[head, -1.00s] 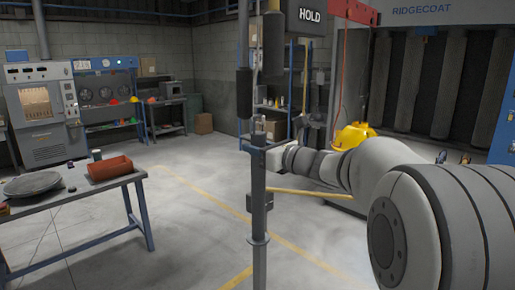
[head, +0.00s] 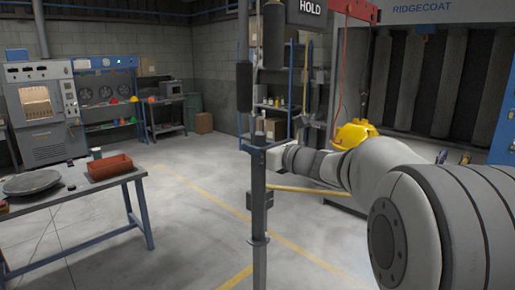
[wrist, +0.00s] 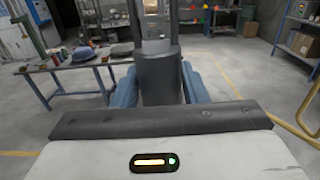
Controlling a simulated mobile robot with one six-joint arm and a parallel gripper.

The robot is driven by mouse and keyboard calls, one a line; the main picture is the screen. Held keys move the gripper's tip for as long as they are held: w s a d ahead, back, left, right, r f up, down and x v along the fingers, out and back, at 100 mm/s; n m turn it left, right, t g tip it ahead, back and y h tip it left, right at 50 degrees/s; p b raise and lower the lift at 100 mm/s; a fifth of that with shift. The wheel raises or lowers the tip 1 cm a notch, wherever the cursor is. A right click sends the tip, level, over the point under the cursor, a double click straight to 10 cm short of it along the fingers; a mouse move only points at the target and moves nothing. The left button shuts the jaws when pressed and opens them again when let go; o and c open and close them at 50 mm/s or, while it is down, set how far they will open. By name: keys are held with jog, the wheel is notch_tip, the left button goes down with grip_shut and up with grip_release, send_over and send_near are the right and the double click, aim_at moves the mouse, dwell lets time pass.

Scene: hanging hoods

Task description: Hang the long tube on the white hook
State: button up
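The long tube (head: 259,220) is dark grey and upright at the middle of the head view, with a box-like bracket and a flange low on it. In the wrist view the tube (wrist: 160,80) stands between the two blue fingers of my gripper (wrist: 160,92), which press on it from both sides. In the head view my gripper (head: 268,158) reaches it from the right; its fingertips are mostly hidden. Above the tube's top a narrow pale piece (head: 257,60) hangs; I cannot tell whether it is the white hook.
Dark cylinders hang close above the tube, one at left (head: 244,88) and one at right (head: 273,45). A table (head: 115,182) with a red tray (head: 110,167) stands at left. The floor between is clear.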

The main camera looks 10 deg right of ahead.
jog(key=o, duration=0.4)
jog(key=shift+f, duration=0.1)
jog(key=shift+o, duration=0.2)
jog(key=shift+s+d, duration=0.1)
jog(key=b+v, duration=0.2)
jog(key=v, duration=0.5)
jog(key=s+a+f+n+g+h, duration=0.2)
jog(key=s+a+f+n+g, duration=0.2)
jog(key=s+f+n, duration=0.3)
jog(key=s+a+f+n+g+h, duration=0.1)
jog(key=s+a+f+n+g, duration=0.3)
jog(key=s+f+n, duration=0.35)
jog(key=s+d+f+n+g+h, duration=0.1)
jog(key=s+d+f+n+h, duration=0.2)
jog(key=s+f+n, duration=0.2)
jog(key=s+d+f+n+g+h, duration=0.2)
jog(key=s+d+f+n+h, duration=0.1)
jog(key=s+n, duration=0.4)
notch_tip(320, 180, down, 2)
jog(key=shift+s+d+f+n+h, duration=0.2)
jog(key=shift+s+d+n+h, duration=0.15)
jog(key=shift+n+h, duration=0.65)
